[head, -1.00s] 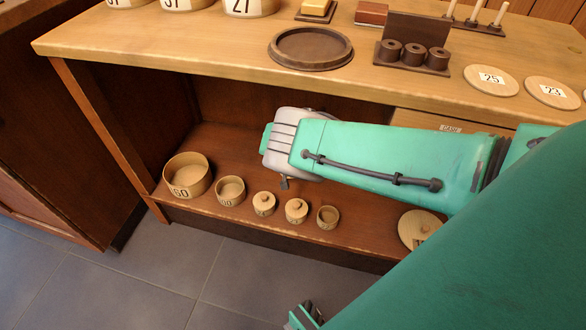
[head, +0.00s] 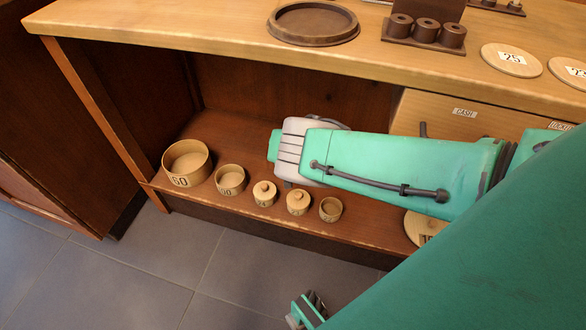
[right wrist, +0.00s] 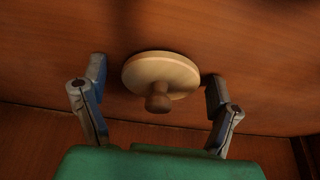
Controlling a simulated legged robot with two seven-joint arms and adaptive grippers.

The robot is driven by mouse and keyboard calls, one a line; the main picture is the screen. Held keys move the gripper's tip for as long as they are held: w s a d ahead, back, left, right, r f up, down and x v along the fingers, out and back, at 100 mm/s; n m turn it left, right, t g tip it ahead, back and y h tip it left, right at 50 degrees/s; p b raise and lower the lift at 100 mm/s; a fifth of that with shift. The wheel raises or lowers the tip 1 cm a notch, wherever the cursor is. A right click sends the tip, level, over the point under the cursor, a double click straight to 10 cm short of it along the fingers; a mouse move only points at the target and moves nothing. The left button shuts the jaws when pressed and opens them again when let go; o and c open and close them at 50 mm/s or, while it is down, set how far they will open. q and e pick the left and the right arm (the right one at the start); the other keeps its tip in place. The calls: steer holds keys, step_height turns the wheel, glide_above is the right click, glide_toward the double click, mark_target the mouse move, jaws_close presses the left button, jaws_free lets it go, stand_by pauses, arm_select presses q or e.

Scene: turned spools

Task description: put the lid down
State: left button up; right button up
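A round pale wooden lid (right wrist: 165,75) with a turned knob shows in the right wrist view, against a brown wood surface, its knob towards the camera. My right gripper (right wrist: 157,80) is open, with a finger on either side of the lid and visible gaps between. In the head view my right arm reaches in from the right over the low shelf (head: 225,205); its fingers and this lid are hidden behind it.
The counter (head: 200,38) overhangs the shelf and carries a dark round tray (head: 312,40).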

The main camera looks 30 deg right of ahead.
steer(key=shift+a+r, duration=0.1)
steer(key=shift+a+r+p, duration=0.1)
steer(key=shift+r+p, duration=0.2)
steer(key=shift+r, duration=0.05)
steer(key=p+v, duration=0.7)
steer(key=v, duration=0.4)
steer(key=shift+s, duration=0.2)
steer(key=shift+r, duration=0.1)
